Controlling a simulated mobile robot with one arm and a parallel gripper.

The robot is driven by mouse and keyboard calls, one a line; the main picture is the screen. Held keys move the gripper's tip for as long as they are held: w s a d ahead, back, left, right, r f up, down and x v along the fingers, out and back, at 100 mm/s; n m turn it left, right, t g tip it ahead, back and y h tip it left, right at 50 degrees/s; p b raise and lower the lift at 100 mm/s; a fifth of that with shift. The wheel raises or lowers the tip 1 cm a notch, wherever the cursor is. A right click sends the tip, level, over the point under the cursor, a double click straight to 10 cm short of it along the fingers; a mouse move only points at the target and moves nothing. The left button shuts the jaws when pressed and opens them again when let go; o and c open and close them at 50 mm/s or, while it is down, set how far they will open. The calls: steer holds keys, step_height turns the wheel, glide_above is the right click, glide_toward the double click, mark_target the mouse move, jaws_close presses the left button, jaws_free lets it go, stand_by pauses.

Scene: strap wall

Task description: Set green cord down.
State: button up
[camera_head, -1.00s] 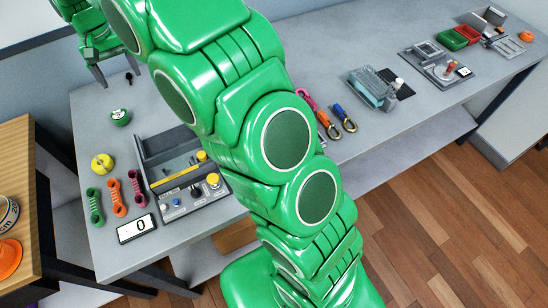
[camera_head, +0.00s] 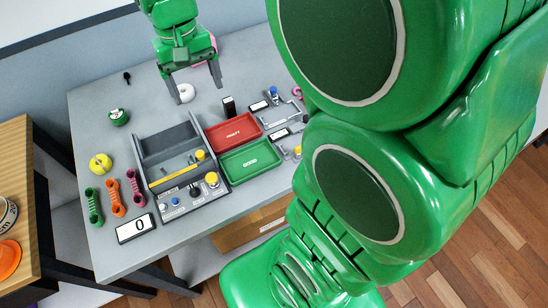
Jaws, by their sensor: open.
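A green cord (camera_head: 94,206), a narrow piece with looped ends, lies on the grey table near its left front edge. It is the leftmost of three similar pieces, beside an orange one (camera_head: 115,197) and a dark pink one (camera_head: 136,188). My gripper (camera_head: 198,93) is at the back of the table, well up and to the right of the green cord. Its fingers are spread, with nothing seen held between them. A white ring (camera_head: 187,93) shows beside the left finger; I cannot tell whether they touch.
A grey device (camera_head: 176,180) with knobs stands right of the cords, a counter (camera_head: 136,228) showing 0 in front. Red (camera_head: 233,132) and green (camera_head: 250,161) trays lie further right. A yellow round piece (camera_head: 101,163) sits behind the cords. My arm covers the right side.

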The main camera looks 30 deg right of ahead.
steer(key=s+d+f, duration=0.1)
steer(key=s+d, duration=0.2)
steer(key=s, duration=0.8)
steer(key=s+d+f, duration=0.2)
steer(key=s+d, duration=0.1)
steer(key=s, duration=0.7)
steer(key=shift+s+g, duration=0.3)
steer(key=shift+s, duration=0.1)
